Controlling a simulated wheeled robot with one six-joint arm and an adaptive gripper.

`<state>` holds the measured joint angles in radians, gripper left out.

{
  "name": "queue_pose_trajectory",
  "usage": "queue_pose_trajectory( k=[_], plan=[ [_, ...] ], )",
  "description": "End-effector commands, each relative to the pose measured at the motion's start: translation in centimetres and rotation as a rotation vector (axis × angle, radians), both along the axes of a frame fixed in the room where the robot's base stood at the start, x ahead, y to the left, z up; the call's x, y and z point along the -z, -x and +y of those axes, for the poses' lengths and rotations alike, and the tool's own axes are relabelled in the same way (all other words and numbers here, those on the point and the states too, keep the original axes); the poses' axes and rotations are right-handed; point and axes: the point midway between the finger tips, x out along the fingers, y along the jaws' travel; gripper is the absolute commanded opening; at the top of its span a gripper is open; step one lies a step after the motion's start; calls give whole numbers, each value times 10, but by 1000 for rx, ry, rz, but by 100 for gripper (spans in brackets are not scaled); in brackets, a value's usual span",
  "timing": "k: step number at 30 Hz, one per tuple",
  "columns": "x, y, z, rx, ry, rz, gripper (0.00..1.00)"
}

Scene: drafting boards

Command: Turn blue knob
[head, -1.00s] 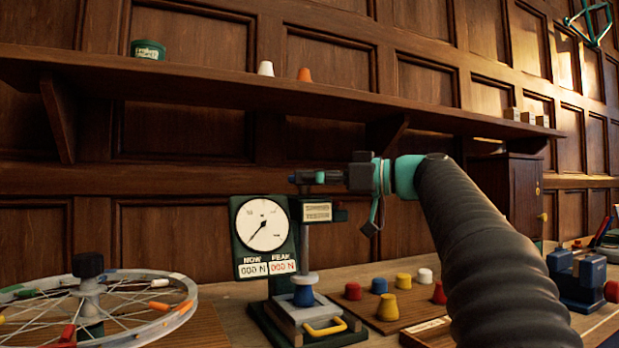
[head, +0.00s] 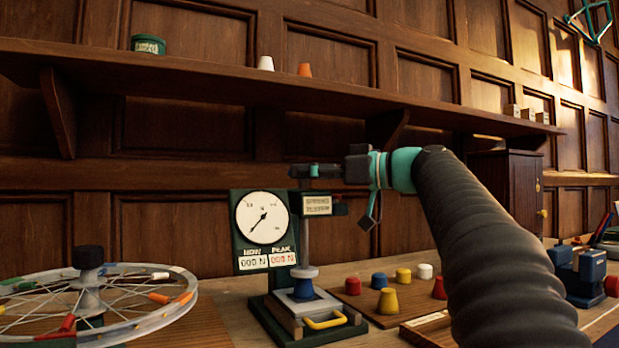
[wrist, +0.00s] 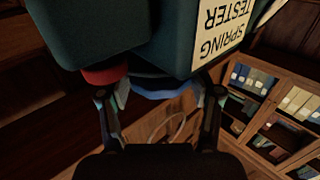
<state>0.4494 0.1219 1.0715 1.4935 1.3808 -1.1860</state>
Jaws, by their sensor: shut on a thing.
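The green spring tester (head: 241,210) stands on the bench with a round white dial and a label on its head. My gripper (head: 302,172) is at the top of its column, above the label. In the wrist view my gripper (wrist: 160,97) has a finger on each side of a blue round part (wrist: 165,93), which I take as the blue knob; it is shut on it. Most of the knob is hidden behind the fingers and tester head. A blue spring piece (head: 303,290) sits lower, between the tester's plates. Both number windows look like 000 N.
A spoked wheel (head: 130,310) lies at the left. Several coloured caps, including a yellow one (head: 388,301), stand on a board to the right. A shelf (head: 230,88) runs along the wall behind. A blue vise-like tool (head: 580,275) is at the far right.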

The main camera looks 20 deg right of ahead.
Motion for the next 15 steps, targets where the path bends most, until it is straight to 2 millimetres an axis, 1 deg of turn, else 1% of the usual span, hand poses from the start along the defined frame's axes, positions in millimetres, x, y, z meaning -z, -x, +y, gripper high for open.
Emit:
queue_pose_trajectory(
  k=[1, 4, 15],
  plan=[
    [4, 2, 1, 24, 0, -4, 30],
    [5, 3, 2, 89, 1, -4, 30],
    [1, 6, 7, 418, 0, -5, 30]
  ],
)
